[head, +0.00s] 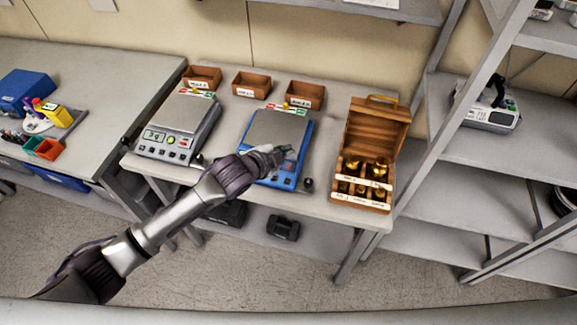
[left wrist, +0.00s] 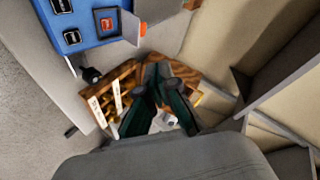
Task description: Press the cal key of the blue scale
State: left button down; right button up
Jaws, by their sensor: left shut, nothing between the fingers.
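The blue scale (head: 303,143) stands on the middle table, with a grey weighing plate on top. My left gripper (head: 282,152) is shut and empty, over the right front part of the scale; whether it touches is not clear. My left arm and gripper hide much of the front panel in the head view. In the left wrist view the blue scale (left wrist: 88,40) is at upper left, with dark keys (left wrist: 72,36) and one key with a red mark (left wrist: 107,23). Their lettering is too small to read.
A grey scale (head: 178,125) stands left of the blue one. An open wooden box of brass weights (head: 389,125) stands at the right. Several small wooden trays (head: 251,85) line the back. A black knob (head: 308,184) is near the blue scale's front right corner.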

pick_arm(q)
jog(key=b, duration=0.7)
send_near(293, 161)
jog(key=w+d, duration=0.1)
jog(key=w, duration=0.1)
jog(key=w+d+f, duration=0.1)
jog(key=w+d, duration=0.1)
jog(key=shift+f, duration=0.2)
jog(key=shift+w+f, duration=0.15)
jog(key=shift+f, duration=0.2)
jog(key=shift+w+f+b, duration=0.1)
jog(key=shift+f+b, duration=0.25)
jog(key=shift+f, duration=0.05)
jog(key=shift+f, duration=0.3)
dwell(0.7)
jog(key=shift+r+p, duration=0.7)
jog(key=shift+r, duration=0.05)
